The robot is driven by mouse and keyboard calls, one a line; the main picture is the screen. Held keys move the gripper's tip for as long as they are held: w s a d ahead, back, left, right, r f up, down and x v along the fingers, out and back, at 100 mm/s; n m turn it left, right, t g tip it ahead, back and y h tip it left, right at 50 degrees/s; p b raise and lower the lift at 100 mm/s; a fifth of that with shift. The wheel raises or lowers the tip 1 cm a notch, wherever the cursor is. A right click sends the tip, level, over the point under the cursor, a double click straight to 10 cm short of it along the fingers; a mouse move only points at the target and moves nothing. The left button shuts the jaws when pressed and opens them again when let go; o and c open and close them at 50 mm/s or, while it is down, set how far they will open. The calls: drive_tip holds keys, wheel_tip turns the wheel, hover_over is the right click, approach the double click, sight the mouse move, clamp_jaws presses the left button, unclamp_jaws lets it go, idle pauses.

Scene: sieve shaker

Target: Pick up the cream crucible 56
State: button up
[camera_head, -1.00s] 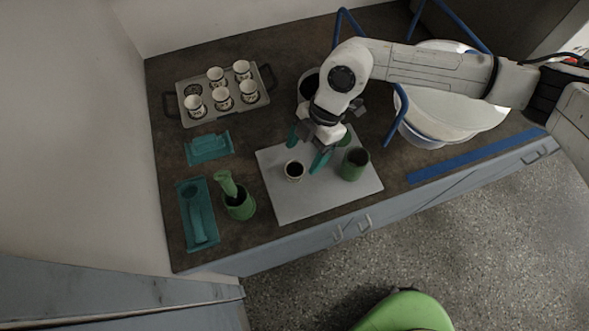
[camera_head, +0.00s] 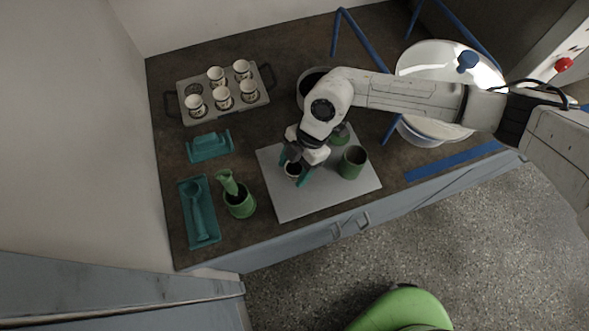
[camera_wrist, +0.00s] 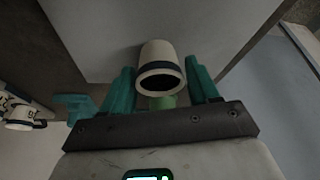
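A cream crucible (camera_head: 293,170) with a dark band and dark inside stands on the grey mat (camera_head: 285,205), partly hidden by my gripper. In the wrist view the crucible (camera_wrist: 158,58) is between the teal fingers, and no number on it can be read. My gripper (camera_head: 294,167) is low over the mat with one finger on each side of the crucible. In the wrist view my gripper (camera_wrist: 162,85) is open, with narrow gaps seeming to show beside the crucible.
A green cup (camera_head: 353,162) stands right of my gripper on the mat. A green mortar with pestle (camera_head: 239,203) and teal holders (camera_head: 209,147) are left. A tray (camera_head: 182,98) with several marked cups is at back left. A white lidded pot (camera_head: 420,65) is at right.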

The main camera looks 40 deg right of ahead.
drive_tip(key=c, duration=0.7)
drive_tip(key=shift+c, duration=0.3)
drive_tip(key=shift+r, duration=0.15)
